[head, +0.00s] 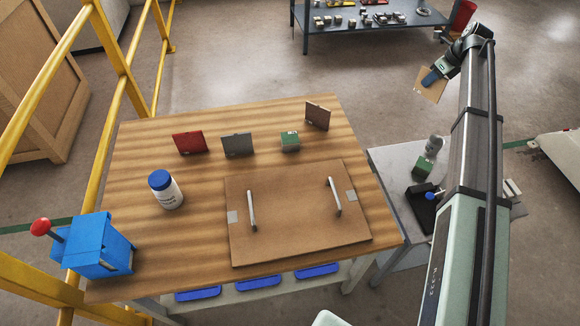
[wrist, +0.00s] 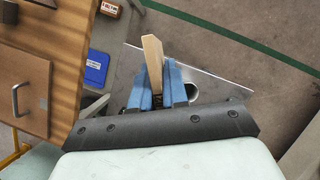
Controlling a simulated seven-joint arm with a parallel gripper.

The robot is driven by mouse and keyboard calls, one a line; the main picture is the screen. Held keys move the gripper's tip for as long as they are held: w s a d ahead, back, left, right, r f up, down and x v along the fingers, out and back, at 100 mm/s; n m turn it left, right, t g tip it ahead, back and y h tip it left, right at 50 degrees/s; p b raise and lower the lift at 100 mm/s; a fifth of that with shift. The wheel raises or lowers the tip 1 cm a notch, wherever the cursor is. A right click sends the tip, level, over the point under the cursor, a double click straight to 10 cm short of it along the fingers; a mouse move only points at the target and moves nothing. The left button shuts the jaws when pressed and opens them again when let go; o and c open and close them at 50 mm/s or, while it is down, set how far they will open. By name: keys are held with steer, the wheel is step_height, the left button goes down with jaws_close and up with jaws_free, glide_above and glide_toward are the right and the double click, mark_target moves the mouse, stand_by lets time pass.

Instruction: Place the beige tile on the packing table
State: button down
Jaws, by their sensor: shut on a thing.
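My gripper (head: 434,77) is raised at the upper right, its blue fingers shut on the beige tile (head: 429,93). In the wrist view the tile (wrist: 153,52) is seen nearly edge-on, standing out from between the blue fingers (wrist: 157,80). It is held in the air, beyond the right edge of the wooden table (head: 135,140). A dark blue-grey table (head: 350,35) stands at the back with several small blocks on it. I cannot tell from the pictures which table is the packing table.
Yellow rails (head: 118,40) run left.

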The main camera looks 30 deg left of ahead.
steer(key=s+a+n+g, duration=0.1)
steer(key=s+a, duration=0.4)
steer(key=a, duration=0.5)
steer(key=s+a+n, duration=0.2)
steer(key=s+a, duration=0.2)
steer(key=a, duration=0.7)
steer(key=s+a+n+g, duration=0.1)
steer(key=s+a, duration=0.4)
steer(key=a, duration=0.5)
steer(key=s+a+n+g, duration=0.1)
steer(key=s+a+n, duration=0.3)
steer(key=s+a, duration=1.4)
steer(key=shift+w+a+f, duration=0.1)
steer(key=shift+w+f, duration=0.15)
steer(key=shift+f, duration=2.25)
steer(key=shift+w+a+f, duration=0.1)
steer(key=shift+w+f, duration=0.15)
steer(key=shift+f, duration=2.25)
steer(key=shift+w+a+f, duration=0.1)
steer(key=shift+w+f, duration=0.15)
steer(key=shift+f, duration=2.25)
steer(key=c, duration=1.1)
jaws_free()
steer(key=shift+f, duration=0.1)
steer(key=shift+c, duration=0.2)
steer(key=v, duration=1.2)
